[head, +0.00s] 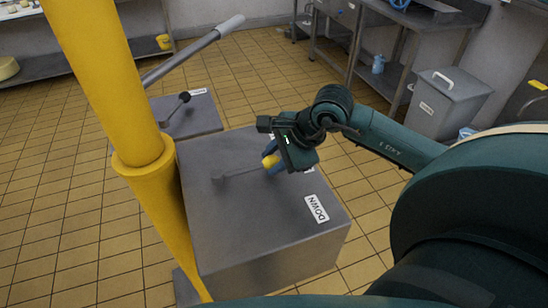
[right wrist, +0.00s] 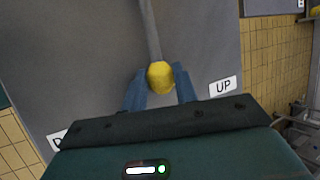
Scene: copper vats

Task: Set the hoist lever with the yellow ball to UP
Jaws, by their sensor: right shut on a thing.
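The hoist lever is a thin grey rod (head: 240,173) with a yellow ball (head: 270,161) at its end, on top of a grey metal box (head: 215,228). My right gripper (head: 275,161) is shut on the yellow ball. In the right wrist view the ball (right wrist: 161,77) sits between the blue fingers (right wrist: 160,88). A white UP label (right wrist: 223,87) lies to the right of the ball there, and a partly hidden label lies farther off at lower left. The DOWN label (head: 316,207) is clear in the head view. My left gripper is not in view.
A thick yellow post (head: 140,110) stands left of the box. Behind is another grey box with a black-ball lever (head: 184,97), and a long grey-handled bar (head: 190,50) slants above it. A lidded grey bin (head: 445,105) and metal tables stand at the back right.

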